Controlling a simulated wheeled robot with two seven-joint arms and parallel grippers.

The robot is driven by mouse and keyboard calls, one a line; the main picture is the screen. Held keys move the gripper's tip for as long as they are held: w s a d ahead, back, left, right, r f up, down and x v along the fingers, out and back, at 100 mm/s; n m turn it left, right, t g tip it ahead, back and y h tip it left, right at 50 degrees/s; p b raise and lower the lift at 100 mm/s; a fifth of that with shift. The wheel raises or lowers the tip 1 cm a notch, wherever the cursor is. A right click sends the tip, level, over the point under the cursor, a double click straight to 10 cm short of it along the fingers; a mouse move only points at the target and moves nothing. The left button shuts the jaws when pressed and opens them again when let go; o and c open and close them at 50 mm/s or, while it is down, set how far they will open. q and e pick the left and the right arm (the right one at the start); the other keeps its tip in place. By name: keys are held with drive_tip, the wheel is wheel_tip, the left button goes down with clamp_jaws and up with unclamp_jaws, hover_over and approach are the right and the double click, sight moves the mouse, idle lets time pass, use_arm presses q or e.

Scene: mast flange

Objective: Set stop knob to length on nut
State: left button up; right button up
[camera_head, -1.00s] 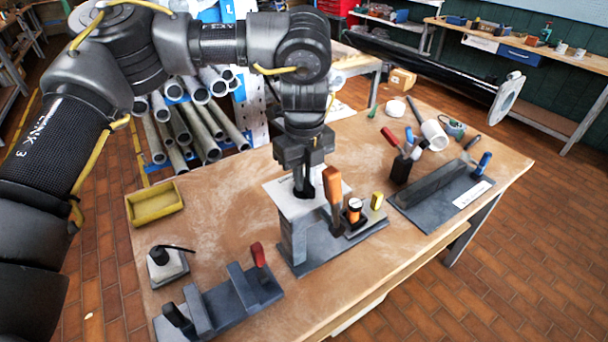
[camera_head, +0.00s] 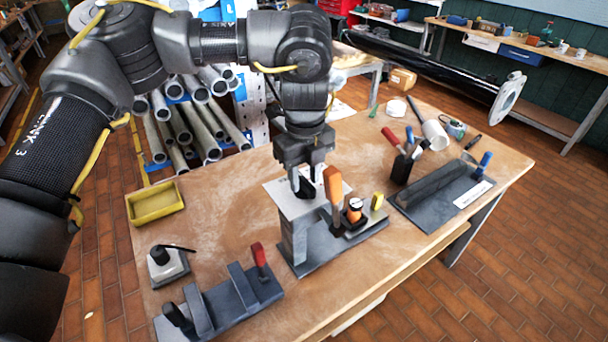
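My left gripper (camera_head: 306,182) points straight down over the pale top plate (camera_head: 282,197) of the grey fixture in the middle of the bench. Its two fingers stand apart, one on each side of a small black knob (camera_head: 305,189) on that plate. I cannot tell whether they touch it. An orange handle (camera_head: 333,186) stands upright just right of the fingers. A round orange-and-black dial (camera_head: 354,210) and a yellow knob (camera_head: 377,201) sit on the fixture's right part. I cannot make out a separate nut. My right gripper is not in view.
A yellow tray (camera_head: 155,203) lies at the bench's left. A red-handled grey fixture (camera_head: 230,299) and a small black-topped block (camera_head: 166,264) are at front left. A tool holder (camera_head: 402,168) and a dark bar on a base (camera_head: 438,182) are at right.

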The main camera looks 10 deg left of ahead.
sight(304, 179)
use_arm(q)
wheel_tip(304, 179, up, 11)
drive_tip(key=b, duration=0.1)
drive_tip(key=shift+f, duration=0.2)
